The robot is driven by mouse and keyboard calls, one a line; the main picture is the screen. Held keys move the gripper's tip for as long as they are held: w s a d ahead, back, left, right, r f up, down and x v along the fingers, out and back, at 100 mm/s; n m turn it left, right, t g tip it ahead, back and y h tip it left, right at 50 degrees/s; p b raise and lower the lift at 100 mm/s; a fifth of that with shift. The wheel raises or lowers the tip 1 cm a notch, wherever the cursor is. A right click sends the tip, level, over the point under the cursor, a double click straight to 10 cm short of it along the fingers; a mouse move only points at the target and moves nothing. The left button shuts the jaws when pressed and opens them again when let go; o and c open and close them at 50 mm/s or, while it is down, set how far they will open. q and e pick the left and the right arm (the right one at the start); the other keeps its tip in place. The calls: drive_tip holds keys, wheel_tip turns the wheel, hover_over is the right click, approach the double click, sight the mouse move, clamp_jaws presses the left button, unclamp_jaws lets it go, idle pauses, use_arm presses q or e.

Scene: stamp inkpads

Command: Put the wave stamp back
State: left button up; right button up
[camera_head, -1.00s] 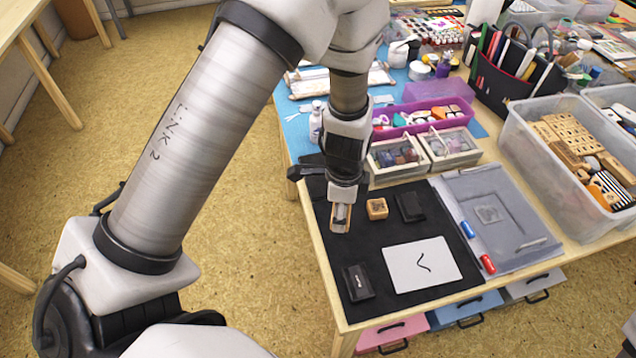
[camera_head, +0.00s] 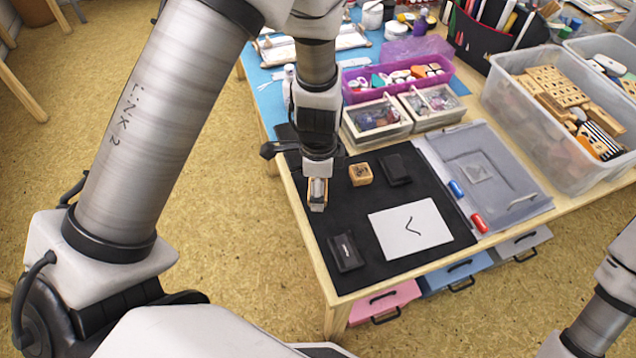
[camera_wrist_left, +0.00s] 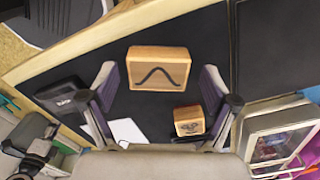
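The wave stamp (camera_wrist_left: 158,69) is a wooden block with a black wave on its top face. It sits on the black mat (camera_head: 330,225), between the fingers of my left gripper (camera_wrist_left: 160,92) in the left wrist view. A gap shows on both sides of it, so the gripper is open around it. In the head view my left gripper (camera_head: 318,200) points down at the mat's left edge and mostly hides the stamp. A smaller wooden stamp (camera_head: 360,174) stands to its right. My right gripper is out of view; only part of that arm shows.
Black inkpads (camera_head: 345,252) (camera_head: 395,168) lie on the mat, with a white card (camera_head: 410,229) bearing a black wave mark. Lidded boxes (camera_head: 377,117) stand behind.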

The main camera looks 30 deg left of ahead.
use_arm(q)
drive_tip(key=shift+s, duration=0.1)
drive_tip(key=shift+r+p, duration=0.4)
wheel_tip(320, 180, up, 12)
drive_tip(key=shift+f+p, duration=0.15)
drive_tip(key=shift+p, duration=0.15)
